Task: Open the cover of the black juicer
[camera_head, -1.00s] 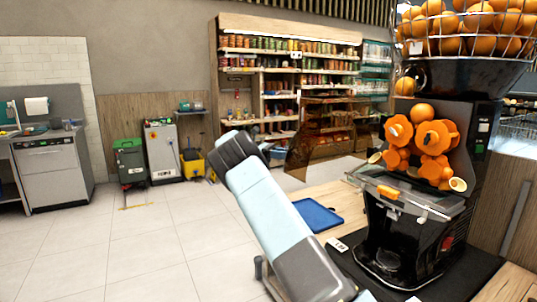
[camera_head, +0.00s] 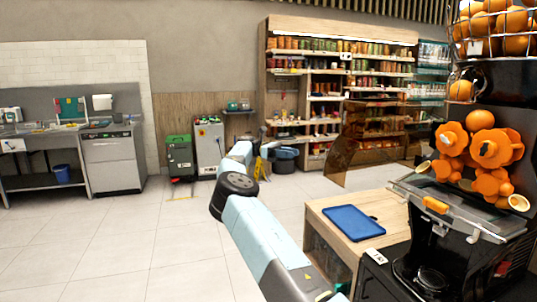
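The black juicer (camera_head: 465,250) stands on the counter at the right, partly cut off by the frame. Its orange pressing drums (camera_head: 493,148) are exposed in front. A brown see-through panel, which looks like the juicer's cover (camera_head: 350,150), stands out to the left of the drums, swung away from them. Its joint with the juicer is not clear. My arm reaches up from the bottom middle, left of the counter and apart from the cover. Its far end, small and partly hidden behind the elbow, is near the yellow cart; I cannot make out the gripper fingers.
A blue tray (camera_head: 354,222) lies on the wooden counter (camera_head: 322,212) left of the juicer. A wire basket of oranges (camera_head: 490,30) sits on top of the juicer. Stocked shelves (camera_head: 340,75) stand behind. The tiled floor (camera_head: 130,245) at the left is clear.

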